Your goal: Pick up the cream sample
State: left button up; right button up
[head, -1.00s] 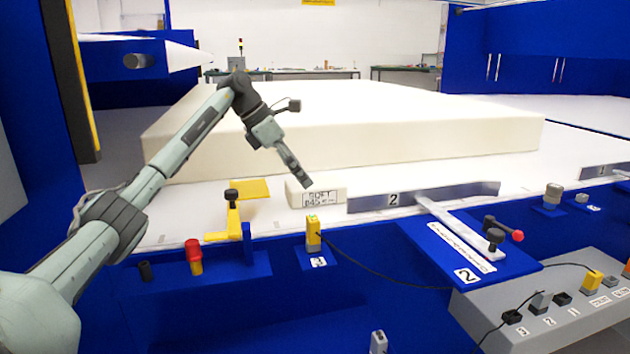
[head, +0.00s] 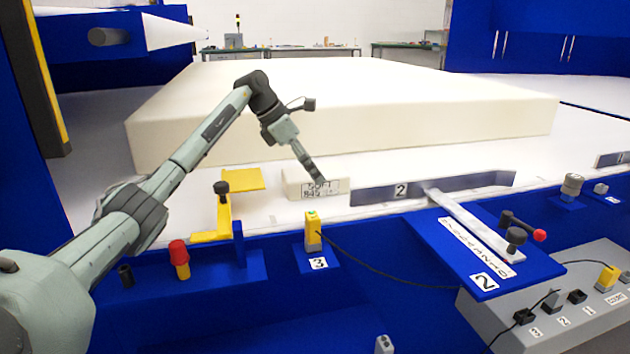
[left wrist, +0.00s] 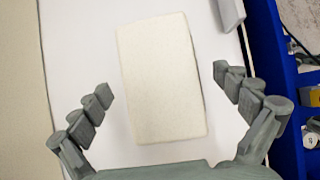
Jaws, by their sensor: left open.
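The cream sample (head: 300,187) is a small cream block with a printed label reading "SOFT" on its front face. It lies on the white table near the front edge. My left gripper (head: 319,178) is above it, at the right part of its label in the head view. In the left wrist view the sample (left wrist: 160,75) lies flat, ahead of and between the spread fingers of my left gripper (left wrist: 165,88). The fingers are open and hold nothing. The exact height of the gripper above the sample is hard to tell. My right gripper is not in view.
A large cream foam slab (head: 350,125) lies behind the sample. A grey metal bar marked 2 (head: 460,187) stands to its right. A yellow bracket (head: 225,215) with a black knob is to its left. A yellow sensor (head: 312,230) stands in front on the blue edge.

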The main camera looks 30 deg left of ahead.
pick_arm(q)
jog(key=shift+x, duration=0.8)
jog(key=shift+a, duration=0.1)
jog(key=c, duration=1)
jog(key=shift+o, duration=0.2)
jog(key=shift+r, duration=0.1)
